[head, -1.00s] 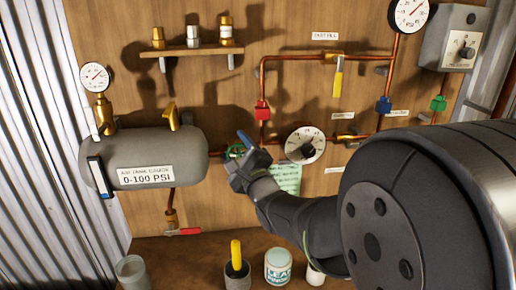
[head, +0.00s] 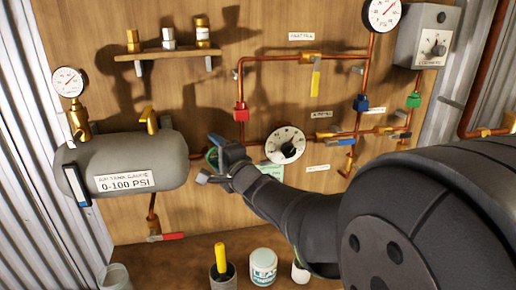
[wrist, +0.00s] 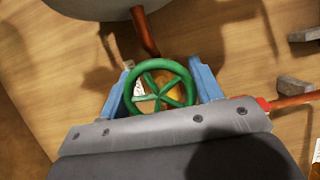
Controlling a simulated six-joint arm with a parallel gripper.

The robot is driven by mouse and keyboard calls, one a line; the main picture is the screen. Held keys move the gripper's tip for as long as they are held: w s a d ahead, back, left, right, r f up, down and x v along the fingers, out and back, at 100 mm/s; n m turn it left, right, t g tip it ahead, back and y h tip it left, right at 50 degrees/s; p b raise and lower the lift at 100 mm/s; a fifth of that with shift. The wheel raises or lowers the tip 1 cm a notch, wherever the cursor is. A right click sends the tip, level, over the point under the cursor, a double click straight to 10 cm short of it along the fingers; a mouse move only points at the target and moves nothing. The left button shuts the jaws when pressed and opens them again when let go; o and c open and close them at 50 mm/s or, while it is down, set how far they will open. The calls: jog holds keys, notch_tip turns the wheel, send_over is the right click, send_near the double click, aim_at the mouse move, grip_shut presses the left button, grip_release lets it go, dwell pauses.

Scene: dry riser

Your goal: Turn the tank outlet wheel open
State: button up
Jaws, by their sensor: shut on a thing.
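The tank outlet wheel is a green handwheel with several spokes, on the pipe at the right end of the grey tank (head: 165,160). In the wrist view the wheel (wrist: 167,91) sits between the two blue fingers of my gripper (wrist: 160,82), one at each side of its rim. My gripper is shut on the wheel. In the head view my gripper (head: 216,153) covers most of the wheel, and only a bit of green rim (head: 210,156) shows. The brass part behind the wheel is partly hidden by its spokes.
A white dial gauge (head: 285,145) is close to the right of my gripper. Copper pipes (head: 300,59) with coloured valves run across the wooden board. A red-handled valve (head: 167,237) hangs below the tank. A yellow-handled tool in a cup (head: 221,262) and a white tin (head: 263,267) stand below.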

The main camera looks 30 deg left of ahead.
jog(key=n+h, duration=0.2)
jog(key=n, duration=0.3)
jog(key=shift+f, duration=0.15)
jog(key=shift+n+g, duration=0.3)
dwell(0.4)
jog(key=o, duration=1)
jog(key=shift+c, duration=0.2)
jog(key=shift+d, duration=0.15)
jog(key=v, duration=1.7)
jog(key=shift+s+r, duration=0.2)
jog(key=shift+r, duration=0.1)
